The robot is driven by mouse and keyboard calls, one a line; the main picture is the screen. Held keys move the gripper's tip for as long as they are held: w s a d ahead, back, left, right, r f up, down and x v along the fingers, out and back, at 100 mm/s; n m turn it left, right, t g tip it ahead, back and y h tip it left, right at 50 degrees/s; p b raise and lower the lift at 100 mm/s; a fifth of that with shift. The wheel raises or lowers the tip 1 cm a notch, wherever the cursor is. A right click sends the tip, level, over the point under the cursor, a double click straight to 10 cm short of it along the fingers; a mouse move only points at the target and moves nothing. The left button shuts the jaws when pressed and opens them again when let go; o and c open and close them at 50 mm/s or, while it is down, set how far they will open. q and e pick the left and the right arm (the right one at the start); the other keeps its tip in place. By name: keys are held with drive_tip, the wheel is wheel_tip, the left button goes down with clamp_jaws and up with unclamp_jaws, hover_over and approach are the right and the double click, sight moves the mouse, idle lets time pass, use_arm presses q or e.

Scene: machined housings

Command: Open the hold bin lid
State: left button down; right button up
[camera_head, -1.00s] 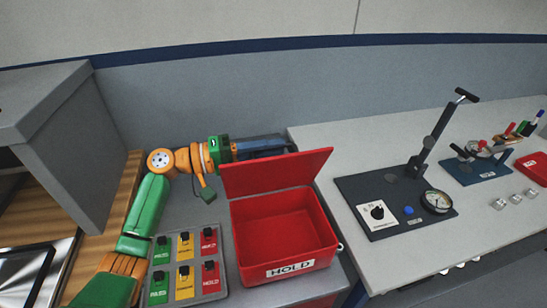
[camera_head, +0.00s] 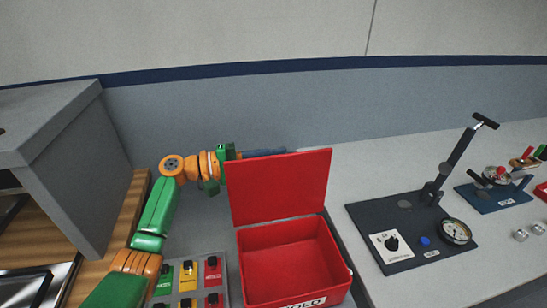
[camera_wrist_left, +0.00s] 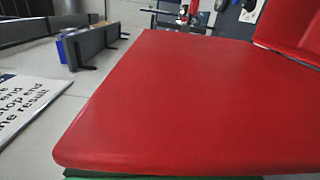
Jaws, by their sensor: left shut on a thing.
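The red hold bin (camera_head: 290,290) stands on the grey surface in the lower middle of the head view. Its interior looks empty, and the picture's lower edge cuts off its front label. Its red lid (camera_head: 280,187) stands open, raised at the back of the bin. The lid's flat face also fills much of the left wrist view (camera_wrist_left: 190,100). My left gripper (camera_head: 268,152) is at the lid's top edge, partly hidden behind it. It is shut on the lid, though its fingertips are not clearly seen. My right gripper is out of view.
A panel of coloured switches (camera_head: 190,278) lies left of the bin. A dark plate with a lever press and gauge (camera_head: 410,235) is on the table to the right. A grey cabinet (camera_head: 60,150) stands at the left. The wall is behind.

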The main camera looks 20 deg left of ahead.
use_arm(q)
drive_tip(key=c, duration=0.9)
unclamp_jaws()
drive_tip(key=shift+s+d+r, duration=0.1)
drive_tip(key=b+v, duration=0.3)
drive_tip(key=v, duration=0.4)
drive_tip(key=shift+b, duration=0.3)
